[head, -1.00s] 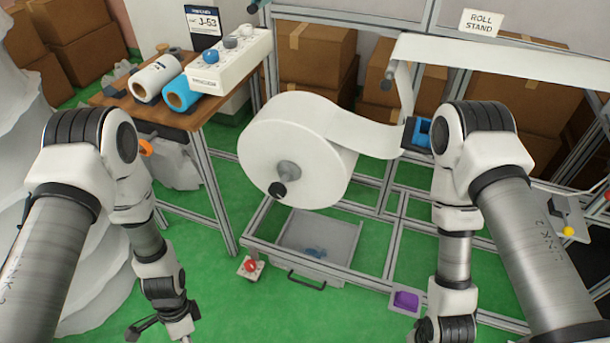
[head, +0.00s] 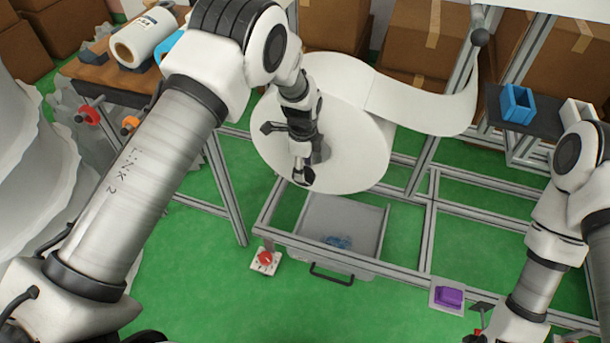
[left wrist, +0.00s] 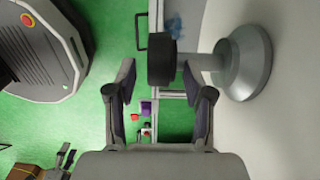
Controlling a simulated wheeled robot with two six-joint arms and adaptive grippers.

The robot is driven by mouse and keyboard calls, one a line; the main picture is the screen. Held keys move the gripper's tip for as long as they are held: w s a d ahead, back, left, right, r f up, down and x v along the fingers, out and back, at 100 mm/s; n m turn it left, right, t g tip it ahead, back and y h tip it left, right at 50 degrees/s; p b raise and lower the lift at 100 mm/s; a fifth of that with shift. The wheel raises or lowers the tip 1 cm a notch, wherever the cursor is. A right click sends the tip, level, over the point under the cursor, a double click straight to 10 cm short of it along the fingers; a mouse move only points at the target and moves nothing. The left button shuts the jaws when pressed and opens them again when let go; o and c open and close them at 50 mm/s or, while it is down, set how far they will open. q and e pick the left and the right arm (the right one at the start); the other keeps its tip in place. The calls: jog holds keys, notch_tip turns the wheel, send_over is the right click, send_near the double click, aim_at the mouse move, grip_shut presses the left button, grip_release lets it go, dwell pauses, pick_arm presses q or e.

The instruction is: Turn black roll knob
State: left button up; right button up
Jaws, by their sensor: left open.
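The white paper roll (head: 350,110) hangs on the metal stand with a loose sheet running right. In the left wrist view, the black roll knob (left wrist: 162,62) sticks out from a grey hub (left wrist: 243,64) on the roll's face (left wrist: 288,110). My left gripper (left wrist: 162,88) is open, with one finger on each side of the knob's line. The knob is just ahead of the fingertips; I cannot tell whether they touch it. In the head view, my left gripper (head: 303,176) is in front of the roll's hub and mostly covers the knob.
Below the roll are a grey tray (head: 345,222) with a dark handle and a red button (head: 265,258). A purple block (head: 449,297) sits lower right. A blue holder (head: 517,104) is on the right. A wooden table (head: 95,72) with rolls stands at upper left.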

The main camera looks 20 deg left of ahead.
pick_arm(q)
notch_tip(320, 180, down, 4)
jog(key=shift+r, duration=0.15)
grip_shut()
